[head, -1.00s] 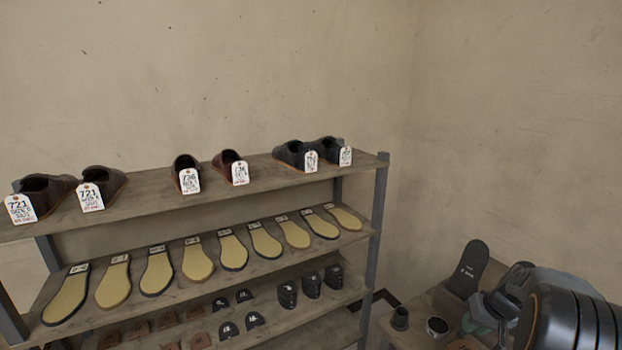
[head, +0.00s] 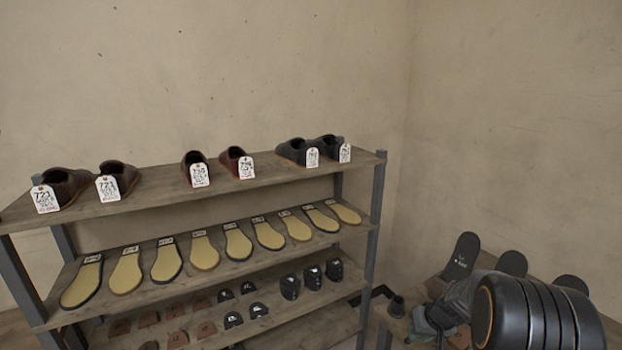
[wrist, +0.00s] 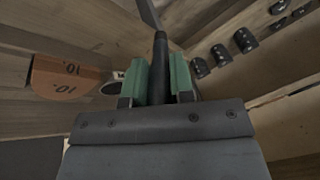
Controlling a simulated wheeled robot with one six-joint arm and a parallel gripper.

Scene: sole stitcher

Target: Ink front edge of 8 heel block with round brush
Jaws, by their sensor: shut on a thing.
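My gripper (wrist: 160,82) has green pads and is shut on a dark, slim, round-handled tool (wrist: 160,60), which looks like the brush. The tool points up and away in the wrist view; I cannot make out its bristles. In the head view my gripper (head: 432,316) is at the lower right by the bench, partly covered by my arm. A brown heel block marked 10 (wrist: 62,80) lies left of the gripper in the wrist view, apart from it. Black heel blocks (head: 312,278) and brown ones sit on the lower shelf. I cannot pick out an 8.
The shelf rack (head: 374,220) stands left of the bench. Tagged shoes (head: 118,180) are on its top board and pale soles (head: 205,252) below. Black soles (head: 462,255) stand upright on the bench. A small dark cup (head: 396,306) stands near the bench's left edge.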

